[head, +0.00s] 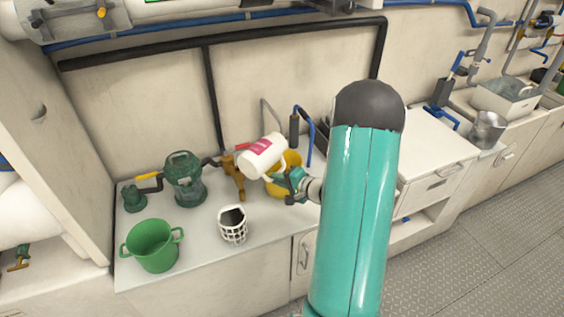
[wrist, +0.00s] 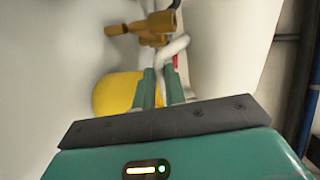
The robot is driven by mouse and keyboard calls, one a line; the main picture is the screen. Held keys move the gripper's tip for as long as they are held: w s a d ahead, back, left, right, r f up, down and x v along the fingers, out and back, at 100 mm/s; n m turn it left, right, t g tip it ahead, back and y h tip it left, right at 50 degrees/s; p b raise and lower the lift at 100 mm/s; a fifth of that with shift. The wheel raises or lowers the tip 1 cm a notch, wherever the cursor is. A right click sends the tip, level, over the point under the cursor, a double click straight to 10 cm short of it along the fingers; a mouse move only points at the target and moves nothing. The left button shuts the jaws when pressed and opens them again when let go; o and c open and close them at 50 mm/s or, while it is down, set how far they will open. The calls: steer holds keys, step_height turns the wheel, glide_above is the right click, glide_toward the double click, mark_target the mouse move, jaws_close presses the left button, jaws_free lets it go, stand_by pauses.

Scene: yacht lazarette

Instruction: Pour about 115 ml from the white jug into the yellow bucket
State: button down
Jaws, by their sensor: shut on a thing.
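The white jug (head: 256,163) with a pink label is held up over the worktop, tilted well over on its side. My gripper (head: 283,179) is shut on the jug's handle, which shows between the fingers in the wrist view (wrist: 160,88). The jug's white body (wrist: 222,45) fills the right of that view. I cannot see the jug's contents, any stream, or the bucket's inside.
On the worktop (head: 195,232) stand a green bucket (head: 152,246), a white basket (head: 233,228), a green pump-like housing (head: 185,178) and a brass valve (head: 233,176) close left of the jug. A blue-handled tap (head: 297,128) rises behind the bucket.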

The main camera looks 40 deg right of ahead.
steer(key=shift+s+a, duration=0.2)
steer(key=shift+a, duration=0.25)
steer(key=shift+s+a+r+m+y, duration=0.1)
steer(key=shift+a+r+m+y, duration=0.15)
steer(key=shift+r+m, duration=0.2)
stand_by(1.2)
steer(key=shift+s+a+r, duration=0.1)
steer(key=shift+a+r, duration=0.1)
steer(key=shift+a, duration=0.05)
stand_by(0.3)
steer(key=shift+f, duration=0.1)
steer(key=shift+d+f, duration=0.1)
steer(key=shift+f, duration=0.3)
steer(key=shift+d+f+n+h, duration=0.1)
steer(key=shift+d+n+h, duration=0.4)
steer(key=shift+n, duration=0.45)
steer(key=shift+a, duration=0.1)
